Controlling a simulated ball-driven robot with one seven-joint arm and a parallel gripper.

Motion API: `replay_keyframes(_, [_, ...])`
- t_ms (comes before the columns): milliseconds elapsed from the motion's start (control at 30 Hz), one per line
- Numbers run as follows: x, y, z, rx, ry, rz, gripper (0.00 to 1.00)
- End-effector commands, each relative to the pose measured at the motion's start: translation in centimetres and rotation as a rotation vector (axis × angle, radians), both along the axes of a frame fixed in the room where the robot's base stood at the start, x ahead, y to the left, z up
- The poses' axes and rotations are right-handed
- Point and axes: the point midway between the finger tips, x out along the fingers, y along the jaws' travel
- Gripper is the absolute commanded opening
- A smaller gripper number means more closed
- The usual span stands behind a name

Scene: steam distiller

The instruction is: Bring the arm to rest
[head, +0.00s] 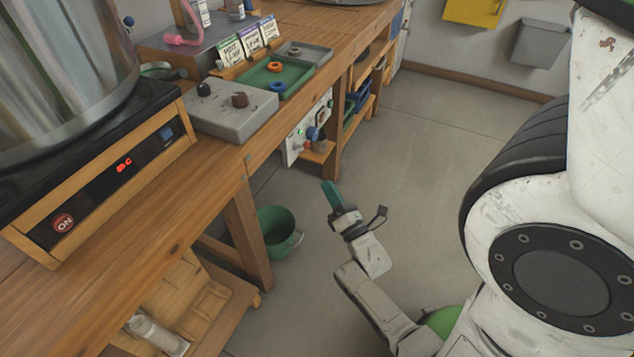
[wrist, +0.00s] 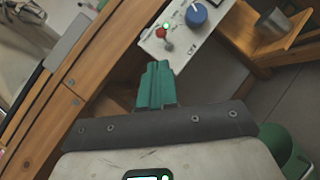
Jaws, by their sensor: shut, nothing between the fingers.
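My gripper (head: 330,190) shows in the head view over the open floor, to the right of the wooden bench (head: 224,170). Its teal fingers are shut together with nothing between them. In the wrist view my gripper (wrist: 154,68) points toward the bench front and a white control panel (wrist: 185,32), apart from both as far as I can tell. My arm is bent, low beside the bench.
A green bucket (head: 278,230) stands on the floor by the bench leg. The bench carries a steel distiller (head: 60,75), a grey control box (head: 232,118) and a green tray (head: 298,85). Grey floor (head: 420,130) is clear beyond my gripper.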

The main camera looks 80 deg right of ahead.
Motion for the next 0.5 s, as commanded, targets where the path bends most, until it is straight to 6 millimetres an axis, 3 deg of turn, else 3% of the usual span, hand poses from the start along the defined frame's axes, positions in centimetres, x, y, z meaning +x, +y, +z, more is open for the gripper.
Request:
replay_keyframes(333, [0.1,0.0,0.0,0.003,0.0,0.001,0.0])
replay_keyframes(500, [2.7,0.4,-0.8,0.178,-0.013,0.087,0.0])
